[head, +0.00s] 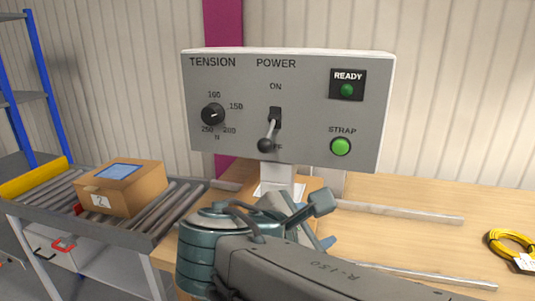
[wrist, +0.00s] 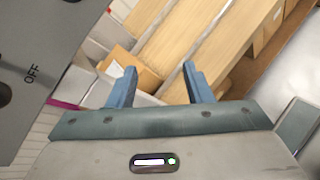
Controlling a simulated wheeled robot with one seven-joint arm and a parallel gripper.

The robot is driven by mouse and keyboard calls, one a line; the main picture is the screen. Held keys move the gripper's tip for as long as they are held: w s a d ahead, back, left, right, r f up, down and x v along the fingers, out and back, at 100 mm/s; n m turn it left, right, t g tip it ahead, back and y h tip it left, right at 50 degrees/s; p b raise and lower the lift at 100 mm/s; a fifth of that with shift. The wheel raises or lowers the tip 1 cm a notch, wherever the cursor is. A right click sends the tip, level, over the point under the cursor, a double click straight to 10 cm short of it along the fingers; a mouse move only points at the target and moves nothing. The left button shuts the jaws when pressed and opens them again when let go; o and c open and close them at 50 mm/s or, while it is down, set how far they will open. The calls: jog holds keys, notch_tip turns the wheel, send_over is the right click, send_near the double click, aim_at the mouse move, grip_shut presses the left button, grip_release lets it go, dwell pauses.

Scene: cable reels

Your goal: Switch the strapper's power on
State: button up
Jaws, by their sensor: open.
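The strapper's control box (head: 230,140) stands on a post above the wooden bench. Its power switch (head: 268,130) is a metal lever with a dark ball end, tilted down to the OFF mark, with ON printed above. The READY lamp (head: 347,90) looks dark green and unlit. My gripper (wrist: 159,67) is open and empty, with its two blue fingers apart. In the head view it is below the box, partly hidden by my arm. In the wrist view, the grey panel with the OFF label (wrist: 32,74) lies left of the fingers, not between them.
The TENSION dial (head: 213,114) and green STRAP button (head: 340,146) flank the switch. A cardboard box (head: 120,190) sits on the roller conveyor (head: 170,213) at left. A yellow cable coil (head: 511,243) lies on the bench (head: 420,195) at right.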

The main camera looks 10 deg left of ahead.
aim_at(261, 148)
jog(key=s+a+r+n+t+y, duration=0.3)
jog(key=s+a+r+n+t, duration=0.35)
jog(key=a+r, duration=0.45)
jog(key=shift+n, duration=0.35)
jog(key=w, duration=0.4)
jog(key=w+d, duration=0.1)
jog(key=w, duration=0.4)
jog(key=w+f, duration=0.1)
jog(key=w, duration=0.3)
jog(key=shift+w+d+f, duration=0.1)
jog(key=shift+w+d, duration=0.15)
jog(key=shift+w, duration=0.1)
grip_shut()
